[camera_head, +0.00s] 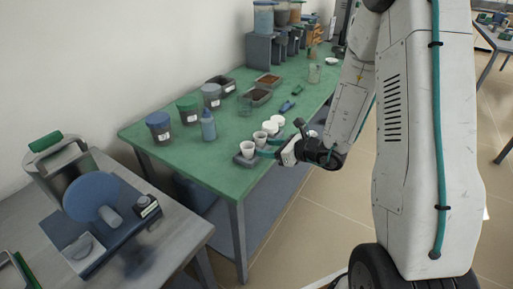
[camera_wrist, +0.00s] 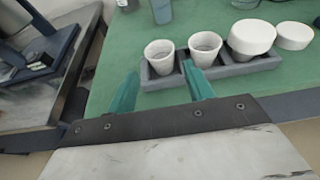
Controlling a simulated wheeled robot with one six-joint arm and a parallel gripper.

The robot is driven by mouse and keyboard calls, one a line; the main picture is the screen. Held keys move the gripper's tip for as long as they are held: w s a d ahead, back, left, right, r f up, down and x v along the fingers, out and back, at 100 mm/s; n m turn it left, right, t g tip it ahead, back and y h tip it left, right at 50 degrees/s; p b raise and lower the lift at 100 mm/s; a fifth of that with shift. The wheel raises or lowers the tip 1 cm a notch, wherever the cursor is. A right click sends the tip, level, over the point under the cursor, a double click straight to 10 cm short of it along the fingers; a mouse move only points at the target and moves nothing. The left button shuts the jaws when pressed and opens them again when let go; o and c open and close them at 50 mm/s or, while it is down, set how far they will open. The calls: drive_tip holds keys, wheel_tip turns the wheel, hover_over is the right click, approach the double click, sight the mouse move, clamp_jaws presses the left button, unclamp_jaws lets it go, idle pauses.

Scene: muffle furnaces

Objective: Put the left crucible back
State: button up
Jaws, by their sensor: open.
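A grey rack (camera_head: 244,161) stands at the near edge of the green table and holds a row of white crucibles; it also shows in the wrist view (camera_wrist: 235,70). The left crucible (camera_head: 248,148) is upright and open-topped in the leftmost slot, also in the wrist view (camera_wrist: 158,55). A second open crucible (camera_wrist: 206,48) stands beside it. Two more, further right, have white lids (camera_wrist: 252,35). My gripper (camera_head: 265,147) is open with teal fingers, and in the wrist view (camera_wrist: 160,72) they lie either side of the left crucible. Contact cannot be told.
A blue squeeze bottle (camera_head: 208,126) and lidded jars (camera_head: 159,127) stand behind the rack on the green table (camera_head: 185,160). Trays (camera_head: 258,97) lie further back. A grey bench (camera_head: 150,235) with a blue device stands at the left. Green surface left of the rack is clear.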

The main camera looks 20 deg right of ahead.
drive_tip(key=s+a+r+n+g+y, duration=0.3)
drive_tip(key=s+a+r+n+g, duration=0.7)
drive_tip(key=s+r+n, duration=0.65)
drive_tip(key=s+d+r+n+h, duration=0.2)
drive_tip(key=s+d+n+h, duration=0.2)
drive_tip(key=s+n+h, duration=0.1)
drive_tip(key=s+d+r+n+h, duration=0.3)
drive_tip(key=s+n+h, duration=0.3)
drive_tip(key=s, duration=0.4)
drive_tip(key=shift+d+n, duration=0.5)
drive_tip(key=shift+n, duration=0.15)
